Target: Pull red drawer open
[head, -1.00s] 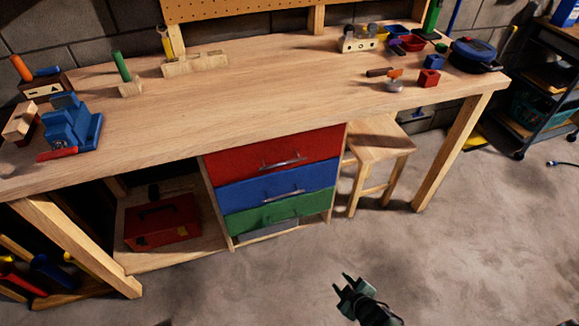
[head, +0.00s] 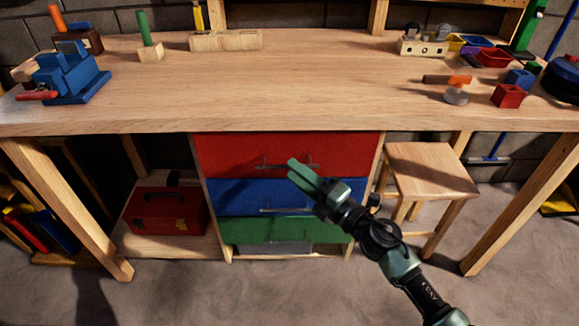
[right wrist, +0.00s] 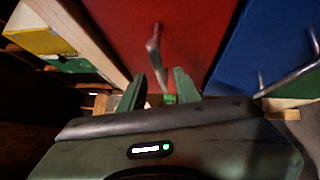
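The red drawer (head: 228,152) is the top one of a small stack under the workbench, and it is shut. Its metal bar handle (head: 272,166) runs across the front. In the head view my right gripper (head: 300,173) is in front of the drawer, near the right part of the handle. In the right wrist view the red drawer front (right wrist: 190,30) fills the upper middle. The handle (right wrist: 154,55) shows between the two separated fingertips of my right gripper (right wrist: 160,90). I cannot tell whether they touch it. My left gripper is not in view.
Below are a blue drawer (head: 235,195) and a green drawer (head: 240,231). The workbench (head: 300,90) overhangs them. A wooden stool (head: 430,170) stands close on the right, a red toolbox (head: 165,210) on the left. The floor in front is clear.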

